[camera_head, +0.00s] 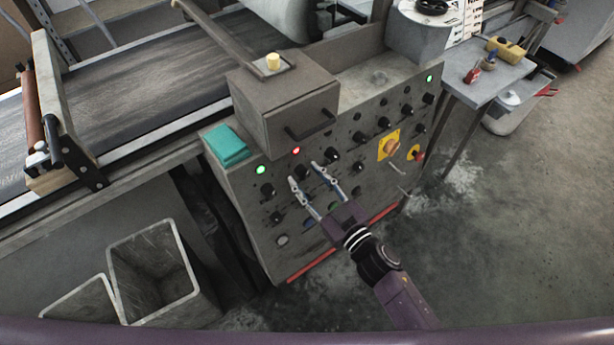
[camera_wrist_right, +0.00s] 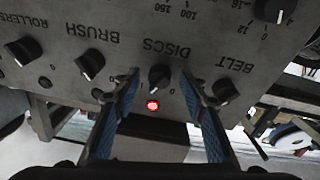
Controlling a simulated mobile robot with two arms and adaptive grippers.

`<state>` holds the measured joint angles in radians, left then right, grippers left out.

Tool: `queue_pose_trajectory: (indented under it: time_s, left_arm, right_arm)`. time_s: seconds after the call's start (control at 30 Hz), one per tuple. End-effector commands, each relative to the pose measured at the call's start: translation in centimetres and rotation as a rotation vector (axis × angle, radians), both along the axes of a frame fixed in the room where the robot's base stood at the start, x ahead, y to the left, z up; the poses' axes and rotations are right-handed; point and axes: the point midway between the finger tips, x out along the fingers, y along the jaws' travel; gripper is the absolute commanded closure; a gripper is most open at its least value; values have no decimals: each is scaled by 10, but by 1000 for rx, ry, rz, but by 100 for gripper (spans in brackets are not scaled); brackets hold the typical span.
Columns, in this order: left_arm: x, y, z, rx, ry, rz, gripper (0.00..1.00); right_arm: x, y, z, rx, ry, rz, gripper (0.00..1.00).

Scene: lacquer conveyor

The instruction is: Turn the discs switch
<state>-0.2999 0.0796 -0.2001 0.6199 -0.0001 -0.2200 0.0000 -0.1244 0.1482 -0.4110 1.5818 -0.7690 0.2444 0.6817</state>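My right gripper (camera_head: 304,172) is open at the panel, with one finger on each side of this knob. In the wrist view the right gripper (camera_wrist_right: 160,84) shows a gap between each fingertip and the knob. I cannot tell how deep the fingers reach. My left gripper is not in view.
The belt knob (camera_wrist_right: 225,92) and brush knob (camera_wrist_right: 91,64) flank the fingers closely. A grey box with a handle (camera_head: 310,125) juts out above the panel. A yellow switch plate (camera_head: 385,154) is at right. Open bins (camera_head: 150,250) stand at lower left.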

Motion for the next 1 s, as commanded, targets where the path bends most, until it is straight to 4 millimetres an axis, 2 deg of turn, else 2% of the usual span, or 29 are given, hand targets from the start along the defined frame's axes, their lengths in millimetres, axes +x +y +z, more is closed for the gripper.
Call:
queue_pose_trajectory:
  time_s: [0.3,0.67,1.0]
  left_arm:
    - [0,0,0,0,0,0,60]
    - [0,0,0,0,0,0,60]
    - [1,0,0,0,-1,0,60]
  right_arm:
    - [2,2,0,-1,1,0,62]
    - [2,2,0,0,0,1,100]
    - [2,1,0,-41,-28,10,100]
